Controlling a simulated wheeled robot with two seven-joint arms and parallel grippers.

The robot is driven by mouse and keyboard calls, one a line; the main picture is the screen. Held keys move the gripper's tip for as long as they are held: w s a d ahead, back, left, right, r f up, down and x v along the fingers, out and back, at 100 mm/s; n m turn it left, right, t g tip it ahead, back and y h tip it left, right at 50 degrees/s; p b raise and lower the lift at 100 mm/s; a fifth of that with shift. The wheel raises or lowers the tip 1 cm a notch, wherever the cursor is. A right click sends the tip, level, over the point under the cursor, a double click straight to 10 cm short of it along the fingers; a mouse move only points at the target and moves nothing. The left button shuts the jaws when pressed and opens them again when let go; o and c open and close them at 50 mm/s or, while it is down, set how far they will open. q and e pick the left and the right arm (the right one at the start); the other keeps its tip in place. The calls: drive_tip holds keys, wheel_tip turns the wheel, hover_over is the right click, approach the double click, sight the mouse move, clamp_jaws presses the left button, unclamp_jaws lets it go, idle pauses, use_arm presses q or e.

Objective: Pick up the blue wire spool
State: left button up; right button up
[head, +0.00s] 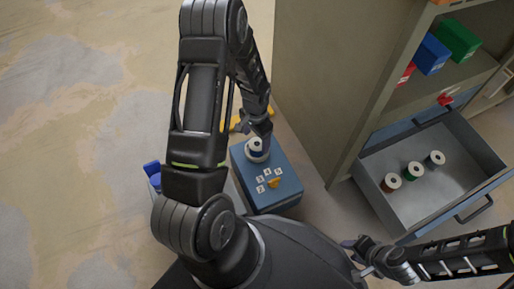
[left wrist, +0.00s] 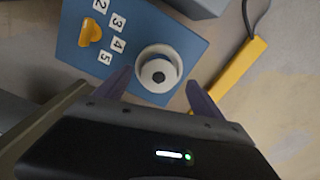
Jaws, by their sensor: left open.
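A spool with white flanges (head: 257,147) stands upright on a blue box (head: 268,196) with numbered labels and an orange knob. A narrow bluish band shows below its top flange in the head view. In the left wrist view the spool (left wrist: 159,72) shows its white top and dark centre hole. My left gripper (head: 258,128) is just above it. In the left wrist view its fingers (left wrist: 156,86) are open, one on either side of the spool's near edge, with nothing held. My right gripper (head: 360,254) is low, left of the drawer; its jaw opening is unclear.
An open grey drawer (head: 463,184) at right holds a brown spool (head: 391,182), a green spool (head: 413,170) and a dark spool (head: 435,158). Red, blue and green bins sit on the shelf above. A yellow-handled tool (left wrist: 238,75) lies beside the blue box.

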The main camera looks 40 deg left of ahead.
sight(256, 144)
use_arm(q)
wheel_tip(256, 144, down, 4)
drive_tip(key=shift+f+b, duration=0.2)
drive_tip(key=shift+b, duration=0.85)
drive_tip(key=c, duration=1.7)
drive_tip(key=shift+r, duration=0.1)
wheel_tip(256, 144, up, 10)
drive_tip(key=p, duration=0.5)
drive_tip(key=shift+w, duration=0.1)
